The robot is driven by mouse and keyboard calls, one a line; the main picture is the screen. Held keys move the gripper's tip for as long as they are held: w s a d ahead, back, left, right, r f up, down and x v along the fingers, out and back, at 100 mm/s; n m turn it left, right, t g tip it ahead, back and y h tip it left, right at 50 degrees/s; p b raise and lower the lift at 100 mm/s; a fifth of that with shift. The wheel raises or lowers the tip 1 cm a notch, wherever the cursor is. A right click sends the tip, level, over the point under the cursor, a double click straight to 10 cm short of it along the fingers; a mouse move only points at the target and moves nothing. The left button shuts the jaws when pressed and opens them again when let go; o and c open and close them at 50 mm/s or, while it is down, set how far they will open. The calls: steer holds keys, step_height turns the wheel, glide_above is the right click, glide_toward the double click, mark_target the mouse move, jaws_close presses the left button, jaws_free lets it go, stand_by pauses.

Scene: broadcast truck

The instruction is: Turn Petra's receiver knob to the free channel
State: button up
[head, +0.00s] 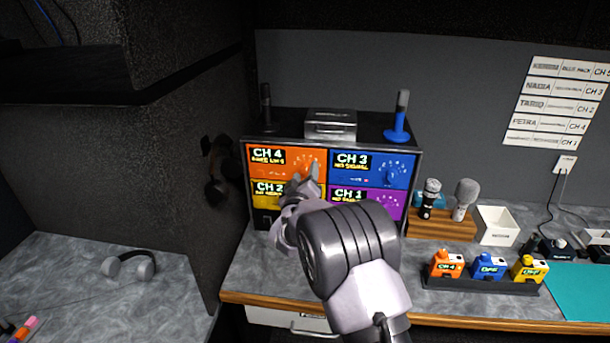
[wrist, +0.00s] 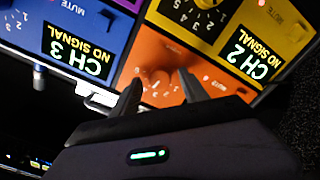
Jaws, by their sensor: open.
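The receiver rack (head: 263,225) has four coloured panels. The orange panel (head: 285,160) at upper left reads CH 4, with a smaller line that seems to say NOISE or LINK and is hard to read. Its orange knob (wrist: 157,84) shows in the wrist view with numbers around it. My gripper (head: 312,175) is in front of this panel. In the wrist view its two dark fingers (wrist: 158,82) are open, one on each side of the orange knob; I cannot tell whether they touch it. My arm hides part of the lower panels.
The blue panel (head: 372,168) reads CH 3, NO SIGNAL; yellow (wrist: 265,40) reads CH 2, NO SIGNAL; purple (head: 365,200) reads CH 1. A wall list (head: 559,101) pairs names with channels. Orange (head: 446,265), blue (head: 488,267) and yellow (head: 528,269) packs stand at right.

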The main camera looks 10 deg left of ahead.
steer(key=shift+w, duration=0.1)
jaws_close()
steer(key=shift+f+m+b, duration=0.1)
steer(key=shift+m+b, duration=0.2)
steer(key=shift+b, duration=0.45)
steer(key=shift+f+m+b, duration=0.15)
steer(key=shift+m+b, duration=0.55)
steer(key=shift+b, duration=0.5)
steer(key=m+b, duration=0.2)
steer(key=b, duration=0.2)
steer(key=shift+m, duration=0.3)
steer(key=m+b, duration=0.3)
steer(key=b, duration=0.1)
steer(key=m+b, duration=0.3)
steer(key=m, duration=0.1)
steer(key=shift+r+b, duration=0.2)
steer(key=shift+b, duration=0.1)
